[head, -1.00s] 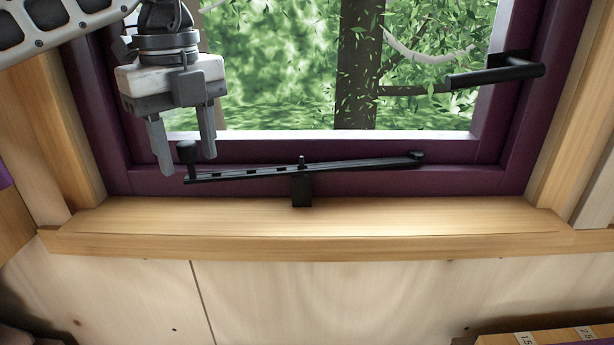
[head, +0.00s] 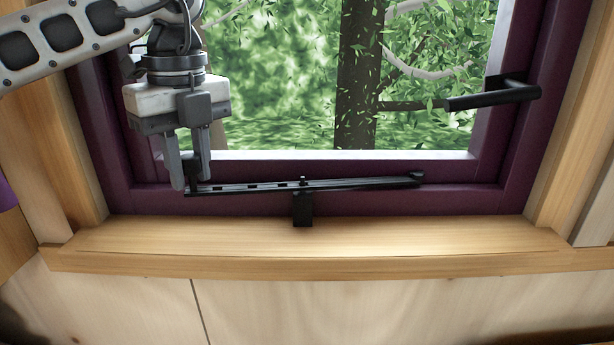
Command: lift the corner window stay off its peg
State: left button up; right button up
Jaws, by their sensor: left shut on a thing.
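The window stay (head: 345,184) is a long black bar with holes, lying nearly level along the bottom of the purple window frame. Its right end joins a pivot on the frame. The peg (head: 302,180) sticks up at the bar's middle, above a black block (head: 303,211); its tip shows just above the bar. I cannot tell whether the bar is clear of the peg's base. My left gripper (head: 190,183) points down and is shut on the left end of the stay, where the knob is mostly hidden between the fingers. My right gripper is out of view.
A black window handle (head: 495,94) juts out from the right side of the purple frame (head: 458,200). The wooden sill (head: 400,235) below the stay is bare. Trees show through the glass.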

pick_arm(q)
jog(key=shift+d+r+p, duration=0.2)
jog(key=shift+r+p, duration=0.35)
jog(key=shift+r, duration=0.15)
jog(key=shift+d+r+y+p, duration=0.2)
jog(key=shift+r+y+p, duration=0.25)
jog(key=shift+r, duration=0.35)
jog(key=shift+d+r+y, duration=0.25)
jog(key=shift+r+y, duration=0.2)
jog(key=shift+r, duration=0.5)
jog(key=shift+y, duration=0.8)
jog(key=shift+d+v, duration=0.2)
jog(key=shift+v, duration=2.1)
jog(key=o, duration=1)
jog(key=shift+w+f+g, duration=0.15)
jog(key=shift+w+g, duration=0.1)
jog(key=shift+g, duration=0.05)
